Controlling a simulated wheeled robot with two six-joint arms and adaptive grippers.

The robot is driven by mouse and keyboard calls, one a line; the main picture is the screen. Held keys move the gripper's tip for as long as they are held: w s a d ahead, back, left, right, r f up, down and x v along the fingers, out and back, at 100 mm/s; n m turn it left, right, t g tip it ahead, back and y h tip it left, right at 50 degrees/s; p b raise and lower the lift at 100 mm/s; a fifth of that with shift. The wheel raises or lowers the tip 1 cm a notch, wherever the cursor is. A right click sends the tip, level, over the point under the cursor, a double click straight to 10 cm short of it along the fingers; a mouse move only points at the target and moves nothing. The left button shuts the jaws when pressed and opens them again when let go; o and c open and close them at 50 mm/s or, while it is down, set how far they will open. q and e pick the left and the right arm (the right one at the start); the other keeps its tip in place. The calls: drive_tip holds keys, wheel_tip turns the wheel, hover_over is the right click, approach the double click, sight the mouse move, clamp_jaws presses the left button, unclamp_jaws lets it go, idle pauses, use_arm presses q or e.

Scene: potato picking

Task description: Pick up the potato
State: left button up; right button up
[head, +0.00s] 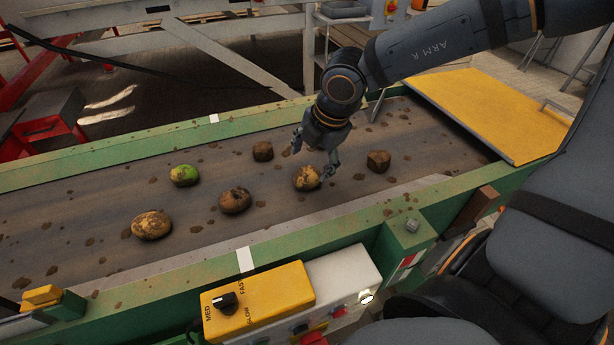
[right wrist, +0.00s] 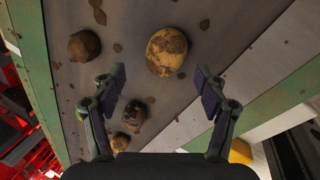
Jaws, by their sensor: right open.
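A yellow-brown potato (head: 306,178) with dark soil patches lies on the grey conveyor belt (head: 100,205), just below my right gripper (head: 315,155). My right gripper is open and empty, with its fingers pointing down. In the right wrist view the potato (right wrist: 167,52) lies ahead of the open fingertips (right wrist: 160,84), not between them. More potatoes lie to the left: a brown one (head: 235,200), a yellow one (head: 151,225) and a partly green one (head: 184,175). My left gripper is not in view.
Dark brown clods lie on the belt behind the potato (head: 262,151) and to its right (head: 378,161). Green side rails (head: 130,148) edge the belt. A yellow control box (head: 257,300) stands at the front, and a yellow plate (head: 490,110) covers the belt's right end.

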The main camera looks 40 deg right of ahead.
sight(310, 172)
drive_tip(key=x, duration=0.4)
drive_tip(key=shift+s+d+f+p, duration=0.25)
drive_tip(key=shift+d+f+p, duration=0.1)
drive_tip(key=shift+f, duration=0.15)
drive_tip(key=shift+w+f, duration=0.15)
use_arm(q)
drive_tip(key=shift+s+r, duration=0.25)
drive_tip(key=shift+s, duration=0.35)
use_arm(e)
drive_tip(key=shift+a, duration=0.15)
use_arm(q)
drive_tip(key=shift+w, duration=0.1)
use_arm(e)
drive_tip(key=c, duration=1.2)
